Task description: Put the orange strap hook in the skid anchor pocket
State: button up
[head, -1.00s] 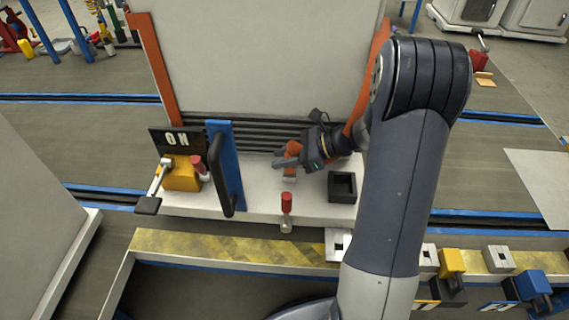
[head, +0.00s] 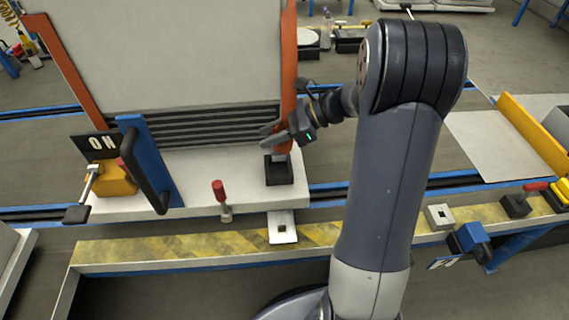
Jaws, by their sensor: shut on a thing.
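The skid anchor pocket (head: 279,174) is a black square block on the right end of the white skid (head: 190,185). My gripper (head: 275,135) is directly above and behind it, shut on the orange strap hook (head: 279,155). Only a small pale lower part of the hook shows clearly below the fingers, at the pocket's mouth. Its upper part is mostly hidden by the gripper. I cannot tell how deep the hook sits in the pocket.
A red-handled pin (head: 220,198) stands at the skid's front edge. A blue post with a black handle (head: 145,165) and a yellow block (head: 112,178) are at left. A yellow-striped rail (head: 190,246) with a pale square plate (head: 282,228) runs in front.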

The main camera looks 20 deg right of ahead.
jog(key=shift+f+b, duration=0.8)
jog(key=shift+f, duration=2.65)
jog(key=shift+f, duration=0.15)
jog(key=o, duration=1)
jog(key=shift+o, duration=0.2)
jog(key=shift+r, duration=0.25)
jog(key=p+v, duration=0.3)
jog(key=v, duration=0.9)
